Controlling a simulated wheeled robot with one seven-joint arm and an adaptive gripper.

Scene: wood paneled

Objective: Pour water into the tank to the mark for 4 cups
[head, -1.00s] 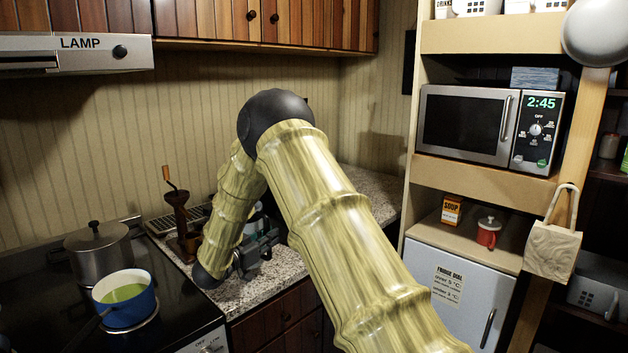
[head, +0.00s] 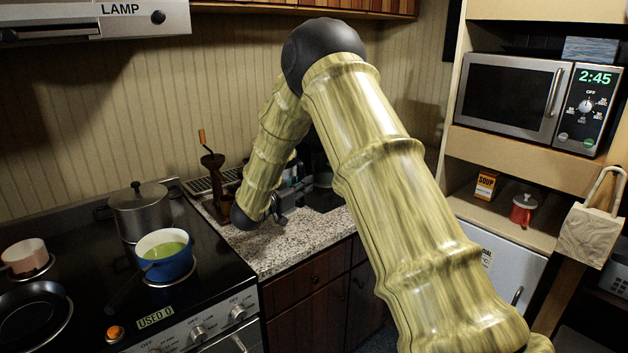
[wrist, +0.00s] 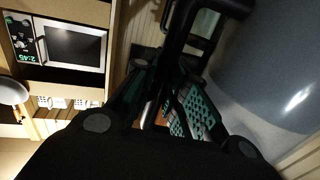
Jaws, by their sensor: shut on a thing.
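My gripper (head: 290,195) is over the granite counter beside the stove, partly hidden by my own arm. In the wrist view my gripper (wrist: 172,80), with green-padded fingers, is shut on a black handle-like part (wrist: 182,38). What it belongs to is not clear. A smooth grey curved surface (wrist: 265,65) fills the upper right of the wrist view, close to the fingers. A dark appliance (head: 325,195) stands behind my arm, mostly hidden. I cannot make out a tank, its 4-cup mark or any water level.
A wooden grinder (head: 213,175) stands left of my gripper. A blue pot of green liquid (head: 165,257) and a lidded steel pot (head: 140,210) are on the stove (head: 205,285). A microwave (head: 510,95) is at right. The front strip of counter (head: 275,252) is clear.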

